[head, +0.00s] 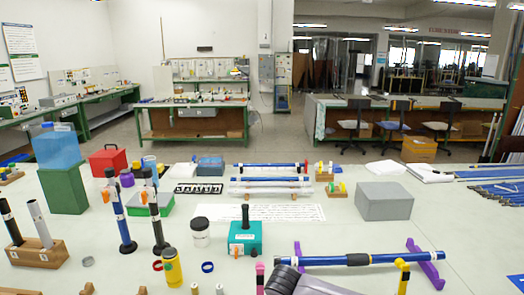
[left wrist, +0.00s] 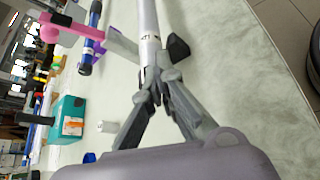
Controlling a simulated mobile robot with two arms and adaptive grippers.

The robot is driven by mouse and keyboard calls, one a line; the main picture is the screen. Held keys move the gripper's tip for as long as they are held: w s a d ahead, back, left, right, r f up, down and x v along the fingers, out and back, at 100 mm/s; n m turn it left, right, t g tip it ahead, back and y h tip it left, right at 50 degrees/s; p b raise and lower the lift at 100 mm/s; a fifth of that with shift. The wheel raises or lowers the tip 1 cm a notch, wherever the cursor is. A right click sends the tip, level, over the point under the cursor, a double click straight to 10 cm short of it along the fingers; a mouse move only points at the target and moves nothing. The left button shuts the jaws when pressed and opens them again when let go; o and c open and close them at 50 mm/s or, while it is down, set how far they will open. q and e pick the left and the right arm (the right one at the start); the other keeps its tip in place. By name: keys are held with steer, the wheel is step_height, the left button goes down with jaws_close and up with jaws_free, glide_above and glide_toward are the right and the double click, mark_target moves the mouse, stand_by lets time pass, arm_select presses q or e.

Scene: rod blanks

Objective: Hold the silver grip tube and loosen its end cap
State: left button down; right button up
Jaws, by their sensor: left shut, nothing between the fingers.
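A silver tube (left wrist: 148,28) runs down from the top edge of the left wrist view, with a small dark-marked band (left wrist: 148,38) around it. My left gripper (left wrist: 157,78) is shut and empty, its grey fingertips over the tube's lower visible end, which they partly hide. I cannot tell whether they touch it. No end cap can be made out. In the head view only a grey part of my left gripper shows at the bottom edge, its fingertips out of frame. My right gripper is not in view.
A blue tube (head: 418,256) lies on purple supports (head: 432,274) beyond the gripper. A pink upright (head: 260,269) and a yellow one (head: 403,275) stand close by. A teal box (head: 243,238), a yellow bottle (head: 172,268) and a wooden block (head: 38,251) with upright tubes stand left.

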arm_select(q)
steer(key=shift+w+r, duration=0.15)
steer(key=shift+w, duration=0.05)
stand_by(0.5)
steer(key=shift+w+r, duration=0.25)
steer(key=shift+w, duration=0.3)
steer(key=shift+w, duration=0.15)
steer(key=shift+r, duration=0.2)
stand_by(0.3)
steer(key=shift+a+r, duration=0.1)
steer(key=shift+r, duration=0.1)
steer(key=shift+a, duration=2.95)
steer(key=shift+s, duration=0.2)
